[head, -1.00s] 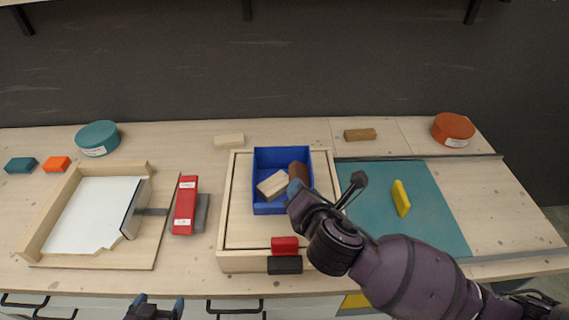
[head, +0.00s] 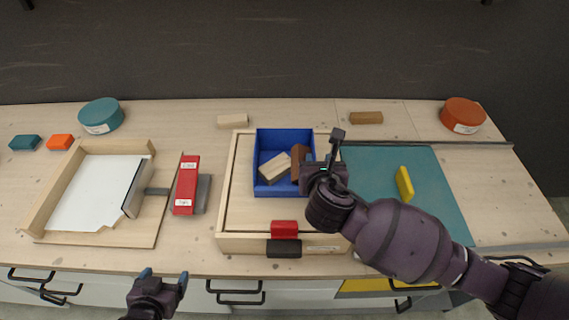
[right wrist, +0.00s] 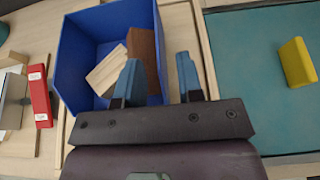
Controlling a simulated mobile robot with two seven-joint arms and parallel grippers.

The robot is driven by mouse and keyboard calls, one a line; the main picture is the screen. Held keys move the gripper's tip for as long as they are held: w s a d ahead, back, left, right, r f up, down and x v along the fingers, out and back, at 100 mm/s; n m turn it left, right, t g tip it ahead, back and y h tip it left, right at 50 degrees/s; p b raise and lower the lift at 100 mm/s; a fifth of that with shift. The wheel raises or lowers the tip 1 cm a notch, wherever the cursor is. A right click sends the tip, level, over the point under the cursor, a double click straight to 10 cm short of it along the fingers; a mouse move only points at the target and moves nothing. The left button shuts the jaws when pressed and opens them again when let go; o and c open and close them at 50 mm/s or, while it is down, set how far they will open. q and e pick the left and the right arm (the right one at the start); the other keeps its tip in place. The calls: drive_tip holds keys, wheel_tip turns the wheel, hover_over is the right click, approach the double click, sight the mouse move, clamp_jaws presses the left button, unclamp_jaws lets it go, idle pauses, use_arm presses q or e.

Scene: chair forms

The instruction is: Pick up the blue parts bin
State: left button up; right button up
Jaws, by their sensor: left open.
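The blue parts bin (head: 264,186) sits on a wooden tray in the middle of the bench. It holds a pale wood block (head: 275,169) and a brown block (head: 299,160). My right gripper (head: 323,152) is at the bin's right side. In the right wrist view, its fingers (right wrist: 159,78) are apart, one over the inside of the blue bin (right wrist: 85,60) and one outside, with the right wall between them. I cannot tell whether they touch the wall. My left gripper (head: 165,280) is open and empty at the bench's front edge, away from the bin.
A red binder-like object (head: 186,186) stands to the left. A teal mat (head: 425,175) with a yellow block (head: 404,184) lies right.

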drive_tip(key=shift+p+x, duration=0.3)
drive_tip(key=shift+x, duration=2.4)
drive_tip(key=shift+a, duration=0.15)
clamp_jaws()
